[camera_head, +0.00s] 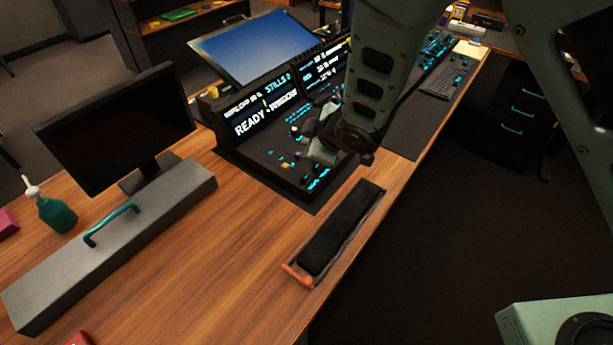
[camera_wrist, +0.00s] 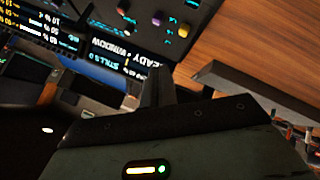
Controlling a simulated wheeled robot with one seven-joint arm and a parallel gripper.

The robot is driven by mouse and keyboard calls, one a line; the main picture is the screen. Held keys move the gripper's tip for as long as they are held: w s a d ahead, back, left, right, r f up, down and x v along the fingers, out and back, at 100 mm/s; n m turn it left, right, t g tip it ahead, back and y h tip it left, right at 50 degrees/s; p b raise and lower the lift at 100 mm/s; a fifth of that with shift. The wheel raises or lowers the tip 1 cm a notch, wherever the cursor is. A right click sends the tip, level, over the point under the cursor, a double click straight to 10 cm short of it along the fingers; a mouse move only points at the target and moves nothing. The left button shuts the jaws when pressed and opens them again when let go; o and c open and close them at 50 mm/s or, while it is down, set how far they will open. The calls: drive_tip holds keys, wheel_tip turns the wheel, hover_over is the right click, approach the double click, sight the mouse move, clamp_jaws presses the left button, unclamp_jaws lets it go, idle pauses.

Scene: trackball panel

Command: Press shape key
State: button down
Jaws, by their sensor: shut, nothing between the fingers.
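The black trackball panel (camera_head: 262,157) stands on the wooden desk, with lit screens along its back and small cyan-lit keys and coloured knobs on its sloped face. One screen (camera_head: 266,116) reads "READY" and "WINDOW". I cannot tell which small key is the shape key; no key label is readable. My gripper (camera_head: 316,152) is over the right part of the panel and hides some of its controls. Its fingers are shut and empty. In the wrist view my gripper (camera_wrist: 157,78) points toward the panel, whose knobs (camera_wrist: 158,18) show at the top. Contact with a key cannot be told.
A black wrist pad (camera_head: 342,228) with an orange handle lies in front of the panel. A monitor (camera_head: 115,128), a grey box (camera_head: 118,245) with a teal handle and a teal bottle (camera_head: 56,213) stand at left. A keyboard (camera_head: 440,82) lies beyond my arm.

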drive_tip(key=shift+f+b, duration=3.25)
drive_tip(key=shift+f, duration=1.15)
drive_tip(key=shift+f, duration=0.1)
drive_tip(key=shift+f+b, duration=0.3)
drive_tip(key=shift+b, duration=0.05)
drive_tip(key=shift+f+b, duration=0.45)
drive_tip(key=shift+f, duration=0.1)
drive_tip(key=shift+r, duration=0.2)
drive_tip(key=shift+r+p, duration=0.7)
drive_tip(key=shift+r, duration=0.1)
wheel_tip(320, 180, up, 5)
drive_tip(key=p, duration=0.3)
